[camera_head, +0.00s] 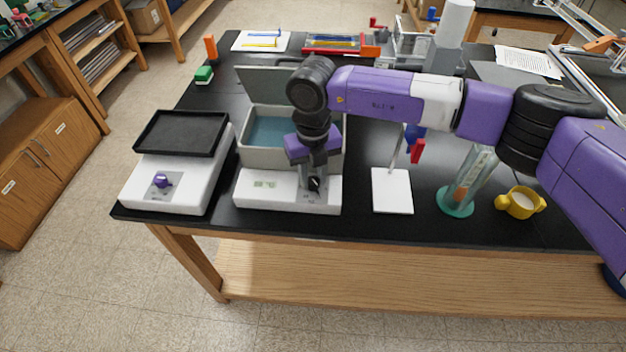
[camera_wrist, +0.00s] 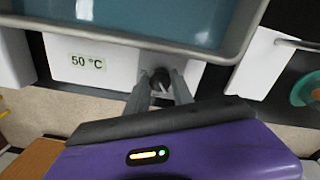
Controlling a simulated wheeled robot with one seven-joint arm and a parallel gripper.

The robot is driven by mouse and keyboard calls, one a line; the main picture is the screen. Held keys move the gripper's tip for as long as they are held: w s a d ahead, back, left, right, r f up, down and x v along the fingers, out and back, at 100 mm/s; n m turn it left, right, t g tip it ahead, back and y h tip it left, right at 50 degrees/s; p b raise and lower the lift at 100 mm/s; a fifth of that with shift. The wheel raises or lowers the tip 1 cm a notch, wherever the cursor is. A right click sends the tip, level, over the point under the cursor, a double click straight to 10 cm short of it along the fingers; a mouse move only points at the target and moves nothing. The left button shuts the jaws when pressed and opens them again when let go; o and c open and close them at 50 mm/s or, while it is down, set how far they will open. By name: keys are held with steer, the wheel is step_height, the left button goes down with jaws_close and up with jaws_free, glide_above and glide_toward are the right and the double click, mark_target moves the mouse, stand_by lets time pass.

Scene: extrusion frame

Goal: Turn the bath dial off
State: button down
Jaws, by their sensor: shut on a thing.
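The water bath (camera_head: 262,189) is a white and grey box with blue water inside and a lid raised at the back. Its front panel carries a label reading 50 °C (camera_wrist: 88,62). A dark round dial (camera_head: 315,184) sits on the right part of that panel; it also shows in the wrist view (camera_wrist: 160,77). My gripper (camera_head: 314,183) points down at the panel. In the wrist view its two grey fingers (camera_wrist: 162,85) are on either side of the dial and shut on it. The exact angle of the dial's pointer is hard to read.
The table's front edge is close.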

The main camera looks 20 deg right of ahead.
mark_target(312, 180)
steer(key=n+b, duration=0.4)
steer(key=n, duration=0.1)
steer(key=shift+f+n, duration=0.15)
steer(key=shift+n, duration=0.15)
steer(key=shift+n+b, duration=1.4)
steer(key=shift+n, duration=0.8)
steer(key=shift+r, duration=0.2)
steer(key=c, duration=1.1)
jaws_free()
steer(key=shift+r+b, duration=0.65)
steer(key=shift+r, duration=3.25)
